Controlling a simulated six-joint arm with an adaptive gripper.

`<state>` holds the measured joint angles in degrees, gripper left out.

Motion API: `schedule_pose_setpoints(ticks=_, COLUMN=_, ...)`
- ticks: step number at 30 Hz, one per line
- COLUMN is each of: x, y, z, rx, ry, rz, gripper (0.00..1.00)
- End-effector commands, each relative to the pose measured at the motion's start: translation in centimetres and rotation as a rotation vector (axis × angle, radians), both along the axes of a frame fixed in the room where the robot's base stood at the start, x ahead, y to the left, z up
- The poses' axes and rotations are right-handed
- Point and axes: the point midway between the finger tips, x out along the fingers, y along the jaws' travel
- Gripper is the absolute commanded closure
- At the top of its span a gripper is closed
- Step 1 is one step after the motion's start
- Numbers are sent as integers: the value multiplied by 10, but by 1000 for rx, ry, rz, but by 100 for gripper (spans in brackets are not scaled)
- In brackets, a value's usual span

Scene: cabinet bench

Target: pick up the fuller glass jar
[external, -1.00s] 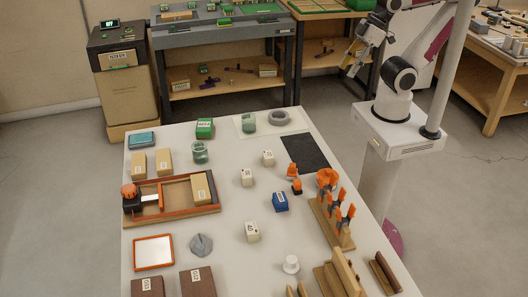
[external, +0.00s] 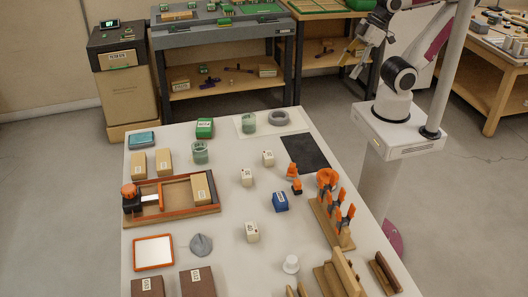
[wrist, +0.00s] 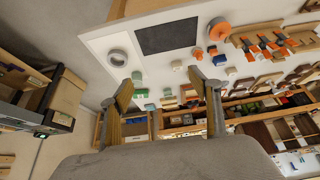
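Two greenish glass jars stand upright on the white table. One jar (external: 248,123) stands at the back on a pale mat, beside a grey ring-shaped dish. The other jar (external: 200,153) stands nearer, left of the middle. The back jar looks filled higher with green, but the fill levels are too small to judge surely. In the wrist view a small greenish shape (wrist: 137,76) between the fingers looks like the back jar. My gripper (wrist: 160,87) is open and empty, its fingers wide apart. In the external view my gripper (external: 356,64) hangs high beyond the table's back right, away from both jars.
The grey dish (external: 280,118) stands right of the back jar. A black mat (external: 304,154), white blocks (external: 247,177) and an orange-tool rack (external: 335,222) lie to the right and front.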

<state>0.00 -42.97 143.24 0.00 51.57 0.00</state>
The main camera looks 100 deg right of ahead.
Motion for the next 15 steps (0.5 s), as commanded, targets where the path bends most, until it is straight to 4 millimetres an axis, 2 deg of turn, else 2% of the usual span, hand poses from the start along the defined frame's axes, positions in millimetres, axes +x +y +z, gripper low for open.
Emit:
schedule_pose_setpoints(ticks=10, x=2, y=0, z=0, rx=0, ry=-2, rz=0, gripper=38)
schedule_pose_setpoints(ticks=15, x=15, y=0, z=2, rx=-1, ry=-14, rz=0, gripper=38)
